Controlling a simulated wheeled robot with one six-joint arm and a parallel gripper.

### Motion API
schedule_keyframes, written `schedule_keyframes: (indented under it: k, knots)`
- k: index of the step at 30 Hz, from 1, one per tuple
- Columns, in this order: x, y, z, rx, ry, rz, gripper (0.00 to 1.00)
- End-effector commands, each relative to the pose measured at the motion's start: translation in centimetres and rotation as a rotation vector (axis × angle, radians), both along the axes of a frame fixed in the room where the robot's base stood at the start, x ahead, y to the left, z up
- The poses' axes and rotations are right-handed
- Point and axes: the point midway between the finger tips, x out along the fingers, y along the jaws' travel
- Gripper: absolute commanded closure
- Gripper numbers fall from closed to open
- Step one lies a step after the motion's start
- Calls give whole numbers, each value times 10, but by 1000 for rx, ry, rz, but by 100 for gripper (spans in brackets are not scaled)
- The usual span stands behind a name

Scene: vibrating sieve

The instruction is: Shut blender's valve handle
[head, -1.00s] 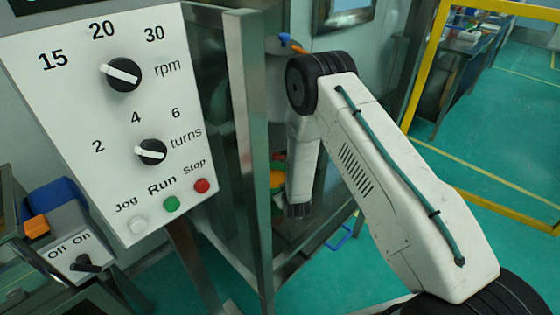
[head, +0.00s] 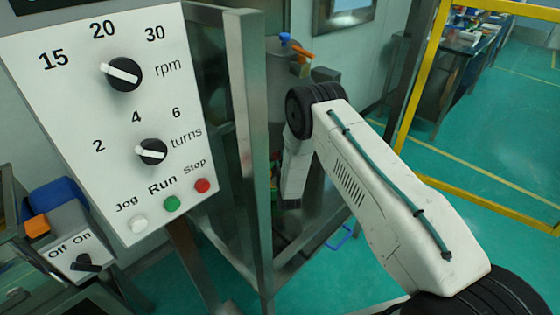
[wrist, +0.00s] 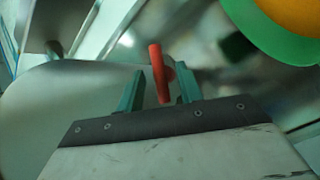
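A red handle (wrist: 157,72) stands out in the middle of the wrist view, at a smooth pale metal surface (wrist: 75,90). I take it as the blender's valve handle, but the frames do not confirm this. My gripper (wrist: 160,84) has its two teal fingers apart, one on each side of the red handle, with a gap showing on both sides. Depth between fingers and handle is hard to judge. In the head view my arm (head: 375,185) reaches behind the metal post, and the gripper itself is hidden.
A control panel (head: 75,100) with dials and buttons and an upright metal post (head: 250,150) stand left of my arm. Behind is a grey vessel (head: 283,75) with a blue and orange lever (head: 297,47). A yellow-and-green round thing (wrist: 290,20) is at the wrist view's upper right.

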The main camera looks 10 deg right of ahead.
Motion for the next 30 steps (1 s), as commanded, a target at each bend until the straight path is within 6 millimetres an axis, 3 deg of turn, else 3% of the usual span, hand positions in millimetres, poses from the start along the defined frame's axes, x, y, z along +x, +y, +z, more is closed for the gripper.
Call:
schedule_keyframes:
  k: [9, 10, 13, 14, 20, 30]
  knots:
    - [5, -1, 0, 0, 2, 0, 64]
    - [5, -1, 0, 0, 1, 0, 67]
    - [5, -1, 0, 0, 1, 0, 94]
    - [5, -1, 0, 0, 1, 0, 99]
    - [5, -1, 0, -25, -17, -5, 99]
    - [6, -2, -3, -346, -221, -61, 99]
